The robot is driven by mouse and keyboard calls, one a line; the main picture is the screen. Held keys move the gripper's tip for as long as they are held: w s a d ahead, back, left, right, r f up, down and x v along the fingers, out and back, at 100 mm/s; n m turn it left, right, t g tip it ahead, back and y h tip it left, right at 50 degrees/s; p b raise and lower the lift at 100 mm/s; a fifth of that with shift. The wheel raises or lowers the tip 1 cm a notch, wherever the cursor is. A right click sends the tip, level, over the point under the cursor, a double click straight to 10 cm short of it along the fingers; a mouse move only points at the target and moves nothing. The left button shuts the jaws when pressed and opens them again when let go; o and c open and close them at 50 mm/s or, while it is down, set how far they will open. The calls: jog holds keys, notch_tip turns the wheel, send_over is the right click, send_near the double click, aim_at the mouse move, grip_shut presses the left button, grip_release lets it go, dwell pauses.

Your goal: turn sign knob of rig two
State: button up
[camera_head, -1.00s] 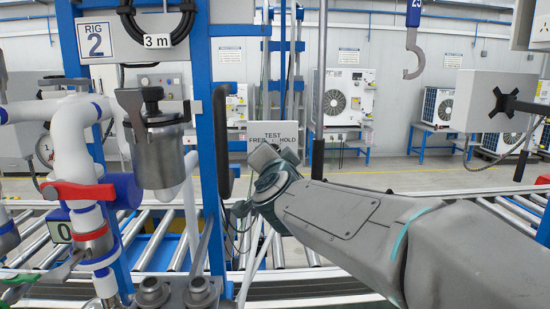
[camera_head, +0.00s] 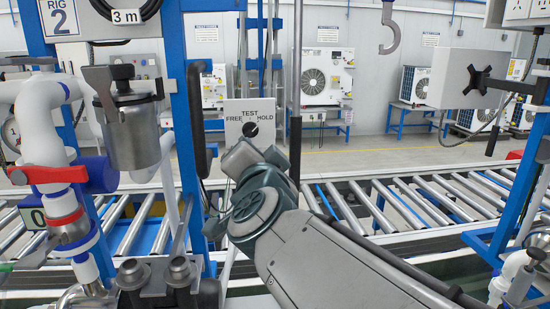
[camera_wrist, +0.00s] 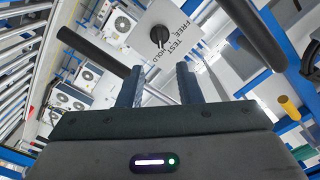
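The white sign plate (camera_head: 232,111) reads TEST at the top, FREE at left and HOLD at right. Its round black knob (camera_head: 250,130) sits at the centre. In the wrist view the plate (camera_wrist: 183,14) and knob (camera_wrist: 159,35) are ahead of my gripper (camera_wrist: 160,84). The two dark fingers are apart with nothing between them, and the knob lies beyond their tips. In the head view my gripper (camera_head: 257,157) is just below the knob and overlaps the plate's lower edge. I cannot tell exactly which word the knob points to.
A blue post (camera_head: 187,60) with a dark upright pad (camera_head: 196,110) stands left of the sign. The RIG 2 label (camera_head: 59,17), a metal canister (camera_head: 131,135) and white pipes (camera_head: 40,120) are further left. A roller conveyor (camera_head: 400,205) runs behind my arm.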

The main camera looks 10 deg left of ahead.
jog(key=shift+v, duration=0.9)
jog(key=shift+f, duration=0.1)
jog(key=d+f+n+g, duration=0.5)
jog(key=d+f+g, duration=0.3)
jog(key=f, duration=0.7)
jog(key=s+d+f+n+g+h, duration=0.1)
jog(key=s+d+f+g+h, duration=0.3)
jog(key=s+d+f, duration=0.8)
jog(key=d+g+p, duration=0.1)
jog(key=d+g, duration=0.1)
jog(key=d, duration=0.1)
jog(key=shift+s+d+f+g+h, duration=0.3)
jog(key=shift+d+f, duration=0.05)
